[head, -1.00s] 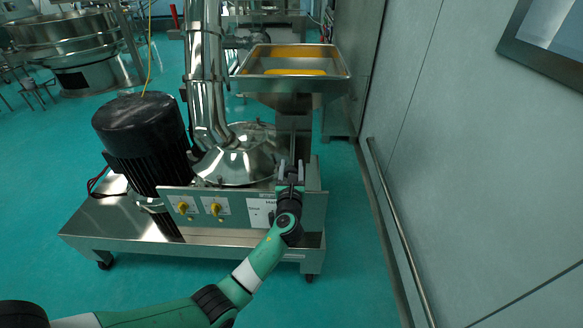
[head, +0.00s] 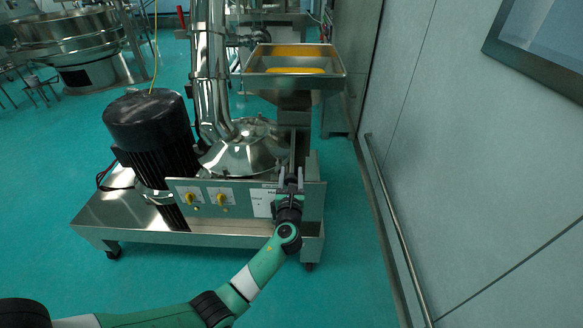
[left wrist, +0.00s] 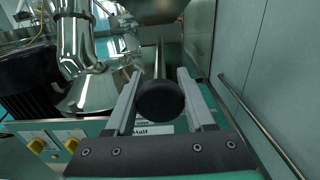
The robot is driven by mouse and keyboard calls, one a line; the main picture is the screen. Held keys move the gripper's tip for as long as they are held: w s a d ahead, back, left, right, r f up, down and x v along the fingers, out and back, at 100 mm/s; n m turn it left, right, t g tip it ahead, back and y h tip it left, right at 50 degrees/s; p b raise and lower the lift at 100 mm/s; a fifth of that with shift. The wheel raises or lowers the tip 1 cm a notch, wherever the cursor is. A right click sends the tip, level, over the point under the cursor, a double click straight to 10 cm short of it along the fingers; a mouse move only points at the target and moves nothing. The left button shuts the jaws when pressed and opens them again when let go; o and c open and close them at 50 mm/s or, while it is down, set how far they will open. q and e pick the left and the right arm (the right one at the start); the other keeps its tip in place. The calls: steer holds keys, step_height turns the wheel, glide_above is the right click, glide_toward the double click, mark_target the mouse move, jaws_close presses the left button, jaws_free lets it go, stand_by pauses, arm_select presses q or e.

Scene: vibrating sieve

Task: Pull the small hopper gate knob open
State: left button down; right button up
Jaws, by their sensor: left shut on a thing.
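My left gripper (head: 291,178) is in front of the machine's control panel, below the small hopper (head: 293,82). In the left wrist view the round black gate knob (left wrist: 160,101) sits between the two grey fingers of my left gripper (left wrist: 162,92), and the gripper is shut on it. A thin metal rod (left wrist: 160,60) runs back from the knob toward the hopper. The steel hopper holds yellow material. My right gripper is not in view.
The control panel (head: 230,206) has yellow switches. A black motor (head: 150,125) and a steel pipe (head: 208,70) stand left of the hopper. A wall with a rail (head: 388,225) is close on the right. Green floor (head: 345,280) is clear in front.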

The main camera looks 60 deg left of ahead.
arm_select(q)
steer(key=shift+w+a, duration=0.1)
steer(key=shift+c, duration=1.4)
jaws_free()
steer(key=p+v, duration=0.4)
steer(key=v, duration=0.7)
